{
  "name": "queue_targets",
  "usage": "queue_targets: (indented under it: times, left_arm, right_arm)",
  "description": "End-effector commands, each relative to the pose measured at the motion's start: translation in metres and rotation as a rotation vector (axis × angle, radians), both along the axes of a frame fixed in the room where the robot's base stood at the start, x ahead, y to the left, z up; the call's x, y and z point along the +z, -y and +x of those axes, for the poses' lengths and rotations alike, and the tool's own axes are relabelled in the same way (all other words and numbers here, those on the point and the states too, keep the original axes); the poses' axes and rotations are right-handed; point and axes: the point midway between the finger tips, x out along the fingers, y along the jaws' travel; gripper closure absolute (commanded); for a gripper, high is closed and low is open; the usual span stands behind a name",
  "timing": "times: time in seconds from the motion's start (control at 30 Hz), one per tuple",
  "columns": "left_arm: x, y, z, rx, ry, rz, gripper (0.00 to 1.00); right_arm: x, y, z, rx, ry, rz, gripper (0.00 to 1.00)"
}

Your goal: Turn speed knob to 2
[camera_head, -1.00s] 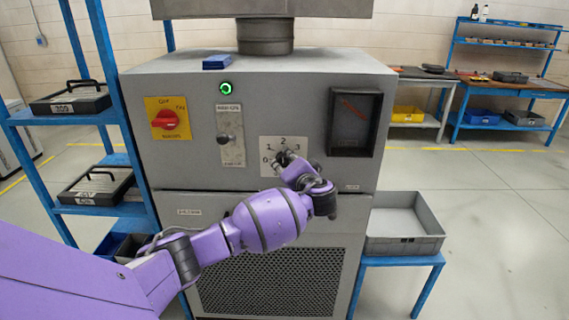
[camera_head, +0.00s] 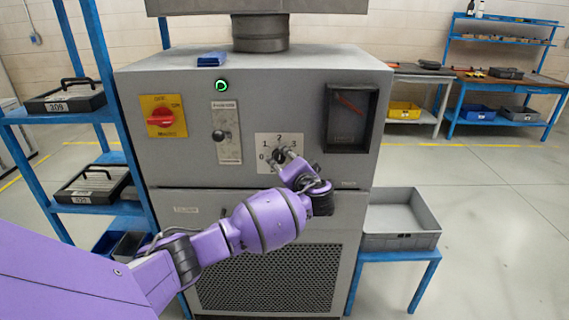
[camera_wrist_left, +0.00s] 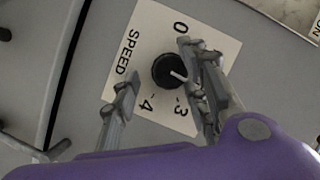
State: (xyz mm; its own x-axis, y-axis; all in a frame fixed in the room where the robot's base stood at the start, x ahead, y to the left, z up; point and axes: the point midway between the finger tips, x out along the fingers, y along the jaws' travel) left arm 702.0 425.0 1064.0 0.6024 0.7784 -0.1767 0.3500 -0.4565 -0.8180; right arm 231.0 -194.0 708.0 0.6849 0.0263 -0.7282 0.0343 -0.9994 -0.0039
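The speed dial plate (camera_head: 267,140) is a white square with numbers on the grey machine's front. Its black round knob (camera_wrist_left: 165,70) shows in the left wrist view, with a white pointer mark directed away from the word SPEED, toward the side where a finger hides the numbers. The 0, 3 and 4 are readable there; the head view shows 0, 1, 2 and 3. My left gripper (camera_head: 284,157) is in front of the plate. My right gripper is not in view.
A red rotary switch (camera_head: 160,117) on a yellow plate, a small lever plate (camera_head: 227,150) and a green-lit button (camera_head: 221,86) sit left of the dial. A dark-framed gauge (camera_head: 351,117) is to its right. A grey tray (camera_head: 402,240) stands beside the machine.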

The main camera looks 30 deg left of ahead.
Motion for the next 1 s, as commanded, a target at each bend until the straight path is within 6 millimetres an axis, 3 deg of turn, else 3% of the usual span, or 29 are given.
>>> queue_targets:
  times: [0.23, 0.37, 0.73, 1.0]
  left_arm:
    - [-0.001, -0.001, -0.002, 0.005, -0.002, 0.000, 0.61]
    - [0.002, 0.008, -0.007, 0.003, 0.000, 0.001, 0.61]
    - [0.015, 0.068, -0.052, 0.000, 0.002, -0.003, 0.61]
    - [0.021, 0.091, -0.071, 0.002, 0.000, 0.001, 0.61]
  right_arm:
    - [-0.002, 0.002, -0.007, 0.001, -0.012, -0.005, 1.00]
    - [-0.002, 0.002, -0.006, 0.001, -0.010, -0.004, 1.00]
    - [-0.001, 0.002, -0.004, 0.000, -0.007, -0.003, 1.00]
    - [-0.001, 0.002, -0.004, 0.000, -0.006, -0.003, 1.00]
